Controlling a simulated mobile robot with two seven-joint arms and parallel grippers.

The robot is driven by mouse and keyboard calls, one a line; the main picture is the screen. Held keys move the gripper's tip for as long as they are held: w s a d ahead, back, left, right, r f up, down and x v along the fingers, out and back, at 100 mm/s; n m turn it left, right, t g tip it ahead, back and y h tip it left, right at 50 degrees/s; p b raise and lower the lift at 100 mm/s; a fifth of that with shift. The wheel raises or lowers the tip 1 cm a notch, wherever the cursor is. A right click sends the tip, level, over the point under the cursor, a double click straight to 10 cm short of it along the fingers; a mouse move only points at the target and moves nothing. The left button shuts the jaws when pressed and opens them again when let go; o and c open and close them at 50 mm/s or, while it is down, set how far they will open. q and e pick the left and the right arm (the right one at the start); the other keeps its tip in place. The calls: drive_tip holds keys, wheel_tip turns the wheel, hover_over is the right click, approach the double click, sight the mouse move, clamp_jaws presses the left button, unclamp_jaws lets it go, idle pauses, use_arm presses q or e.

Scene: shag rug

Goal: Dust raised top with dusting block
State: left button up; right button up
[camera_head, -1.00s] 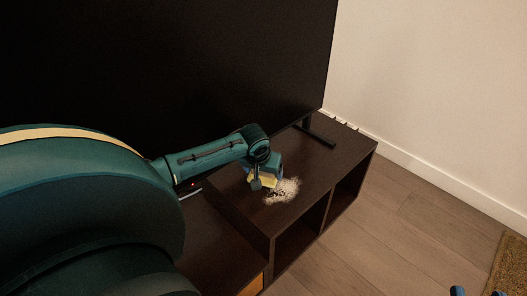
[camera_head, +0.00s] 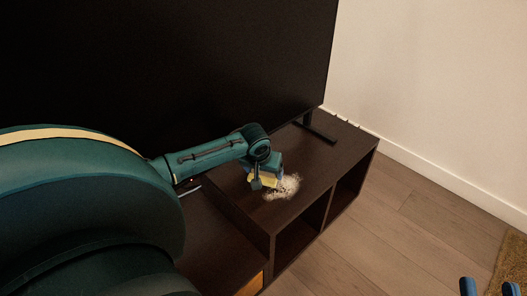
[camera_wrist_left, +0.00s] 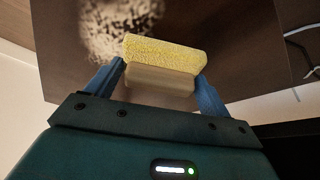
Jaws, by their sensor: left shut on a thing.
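The raised top (camera_head: 325,165) is the dark brown upper surface at the right part of a low cabinet. A pale, fuzzy dust patch (camera_head: 287,189) lies on it, and it also shows at the upper left of the left wrist view (camera_wrist_left: 120,22). My left gripper (camera_head: 264,181) is shut on the dusting block (camera_wrist_left: 165,53), which has a yellow pad on a wooden back. The block is at the left edge of the dust patch; I cannot tell whether it touches the surface. My right gripper (camera_head: 489,288) shows only two blue fingertips, apart and empty, at the bottom right.
A large black screen (camera_head: 160,70) stands behind the raised top, with its dark foot (camera_head: 316,132) on that surface. Open compartments (camera_head: 300,240) face front. A lower cabinet section (camera_head: 222,235) is at left. Wood floor and a brown rug (camera_head: 512,262) are at right.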

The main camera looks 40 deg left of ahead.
use_arm(q)
drive_tip(key=shift+f, duration=0.95)
